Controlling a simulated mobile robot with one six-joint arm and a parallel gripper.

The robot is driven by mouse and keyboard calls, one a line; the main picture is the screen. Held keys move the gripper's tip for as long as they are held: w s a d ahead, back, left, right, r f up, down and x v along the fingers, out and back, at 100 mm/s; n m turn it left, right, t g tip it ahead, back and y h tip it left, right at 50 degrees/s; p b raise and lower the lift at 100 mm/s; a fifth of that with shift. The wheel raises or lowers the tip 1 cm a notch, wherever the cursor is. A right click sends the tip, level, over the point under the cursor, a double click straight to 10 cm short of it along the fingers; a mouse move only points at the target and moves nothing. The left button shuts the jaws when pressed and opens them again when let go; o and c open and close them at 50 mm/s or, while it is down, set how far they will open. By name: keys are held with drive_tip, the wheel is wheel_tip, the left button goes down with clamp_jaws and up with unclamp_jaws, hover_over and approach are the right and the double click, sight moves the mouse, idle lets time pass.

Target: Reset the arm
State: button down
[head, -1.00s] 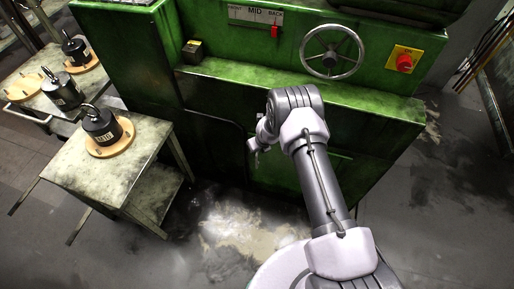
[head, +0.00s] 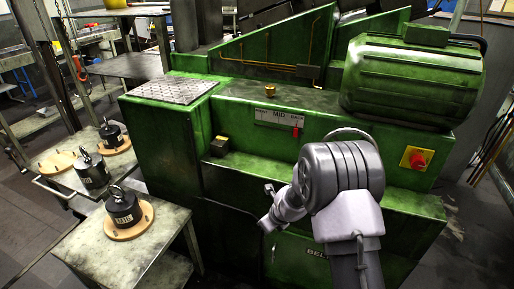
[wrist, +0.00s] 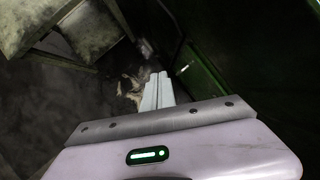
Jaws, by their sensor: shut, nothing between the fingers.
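My arm (head: 345,185) rises at the lower right of the head view, bent at a large grey joint. Its wrist end (head: 285,208) hangs in front of the green machine (head: 232,165). In the wrist view my gripper (wrist: 158,80) has its two pale fingers together, with nothing between them. The fingers point toward the dark floor beside the machine's green side. In the head view the fingertips cannot be made out clearly.
A small metal table (head: 120,262) at lower left bears a black weight (head: 124,207) on a wooden disc. A cart behind holds more weights (head: 92,170). The machine has a red emergency button (head: 417,161) and a scale (head: 275,117). My arm largely hides the handwheel.

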drive_tip(key=s+r+n+y, duration=0.1)
drive_tip(key=s+r+n, duration=0.3)
drive_tip(key=r, duration=0.5)
drive_tip(key=s+r+n+t, duration=0.1)
drive_tip(key=s+r+n, duration=0.3)
drive_tip(key=r, duration=0.4)
drive_tip(key=s+r+n+y, duration=0.1)
drive_tip(key=s+r+n, duration=0.3)
drive_tip(key=r, duration=0.5)
drive_tip(key=s+d+r+n+h, duration=0.1)
drive_tip(key=s+n, duration=0.4)
drive_tip(key=s, duration=0.6)
drive_tip(key=s+d+r+n+h, duration=0.1)
drive_tip(key=s+d+r+n, duration=0.3)
drive_tip(key=s, duration=0.7)
drive_tip(key=shift+s+d+n+h, duration=0.2)
drive_tip(key=shift+n+h, duration=0.1)
drive_tip(key=shift+n, duration=0.8)
drive_tip(key=shift+r, duration=0.1)
